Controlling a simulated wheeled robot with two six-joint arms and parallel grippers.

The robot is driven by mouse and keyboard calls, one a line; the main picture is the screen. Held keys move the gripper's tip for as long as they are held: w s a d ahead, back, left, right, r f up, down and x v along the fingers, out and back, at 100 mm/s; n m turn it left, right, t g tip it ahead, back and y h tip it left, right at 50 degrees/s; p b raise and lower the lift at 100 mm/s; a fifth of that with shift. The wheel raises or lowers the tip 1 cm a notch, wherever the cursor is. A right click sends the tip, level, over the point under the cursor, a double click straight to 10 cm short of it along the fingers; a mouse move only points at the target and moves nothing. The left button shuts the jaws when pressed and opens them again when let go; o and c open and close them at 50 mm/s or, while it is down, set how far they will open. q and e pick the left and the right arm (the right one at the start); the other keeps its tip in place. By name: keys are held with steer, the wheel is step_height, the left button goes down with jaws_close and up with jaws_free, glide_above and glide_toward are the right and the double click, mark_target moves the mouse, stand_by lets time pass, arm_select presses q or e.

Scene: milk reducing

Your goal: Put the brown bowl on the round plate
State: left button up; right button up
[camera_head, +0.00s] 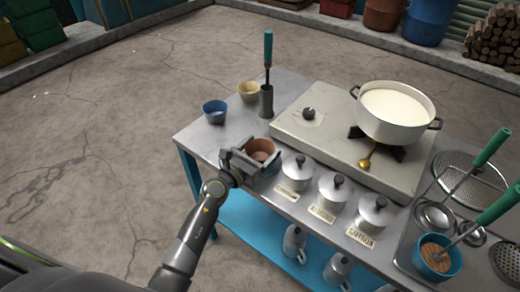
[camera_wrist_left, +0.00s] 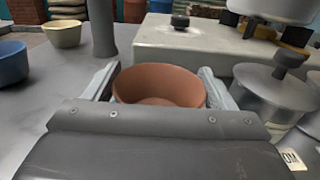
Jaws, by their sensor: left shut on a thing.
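The brown bowl (camera_head: 261,148) is between the fingers of my left gripper (camera_head: 252,156), near the front edge of the metal table. In the left wrist view the brown bowl (camera_wrist_left: 160,86) is upright, and the left gripper's fingers (camera_wrist_left: 158,92) press on its two sides. I cannot tell whether the bowl touches the tabletop. My right gripper is not in view.
A blue bowl (camera_head: 214,111) and a cream bowl (camera_head: 249,91) stand at the back left, beside a dark holder (camera_head: 266,100) with a green-handled tool. Lidded canisters (camera_head: 297,172) line the front edge. A stove (camera_head: 345,135) carries a pot of milk (camera_head: 393,108). Ladles (camera_head: 436,215) lie near the plate.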

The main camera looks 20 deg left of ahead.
arm_select(q)
steer(key=o, duration=1)
steer(key=shift+f, duration=0.1)
steer(key=shift+o, duration=0.2)
steer(key=v, duration=1.2)
steer(key=shift+b, duration=0.35)
steer(key=shift+r, duration=0.25)
